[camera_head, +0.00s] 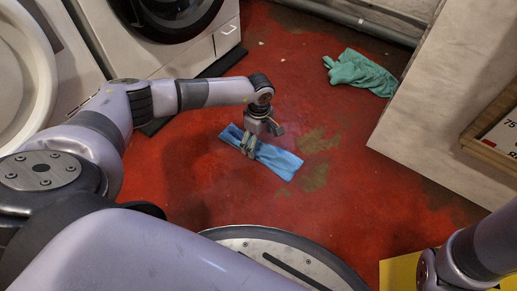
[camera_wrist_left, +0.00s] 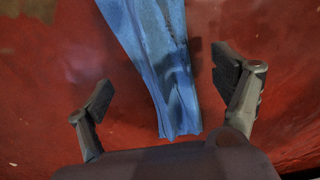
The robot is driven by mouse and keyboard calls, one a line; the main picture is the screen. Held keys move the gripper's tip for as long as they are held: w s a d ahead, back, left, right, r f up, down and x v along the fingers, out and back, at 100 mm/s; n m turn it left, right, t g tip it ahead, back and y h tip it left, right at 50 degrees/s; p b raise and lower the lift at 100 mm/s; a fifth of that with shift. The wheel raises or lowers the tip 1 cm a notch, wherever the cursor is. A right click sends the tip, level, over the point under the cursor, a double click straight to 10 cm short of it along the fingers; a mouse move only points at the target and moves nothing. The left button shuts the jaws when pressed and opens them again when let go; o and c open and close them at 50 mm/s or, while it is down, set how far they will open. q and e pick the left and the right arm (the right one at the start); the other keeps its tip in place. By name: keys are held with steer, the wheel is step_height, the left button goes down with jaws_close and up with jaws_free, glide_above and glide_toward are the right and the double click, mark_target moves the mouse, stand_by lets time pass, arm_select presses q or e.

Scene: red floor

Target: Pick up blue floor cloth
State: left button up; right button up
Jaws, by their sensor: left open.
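The blue floor cloth (camera_head: 277,161) lies flat and elongated on the red floor, in the middle of the head view. My left gripper (camera_head: 252,145) is over the cloth's upper-left part and hides some of it. In the left wrist view, the cloth (camera_wrist_left: 165,70) runs from the top edge down between the spread fingers of my left gripper (camera_wrist_left: 165,90). The fingers are open, one on each side of the cloth, with floor showing between each finger and the cloth. Whether the fingertips touch the floor is unclear. My right gripper does not show.
White washing machines (camera_head: 160,55) stand at the upper left. A pale panel (camera_head: 440,100) stands at the right, and a pipe (camera_head: 345,18) runs along the back wall. The floor around the blue cloth is clear.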

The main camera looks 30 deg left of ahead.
arm_select(q)
step_height(320, 180, down, 3)
steer(key=shift+r+b, duration=0.15)
steer(key=shift+b, duration=0.5)
steer(key=shift+r, duration=0.1)
steer(key=shift+c, duration=0.6)
steer(key=c, duration=1.4)
steer(key=shift+r, duration=0.1)
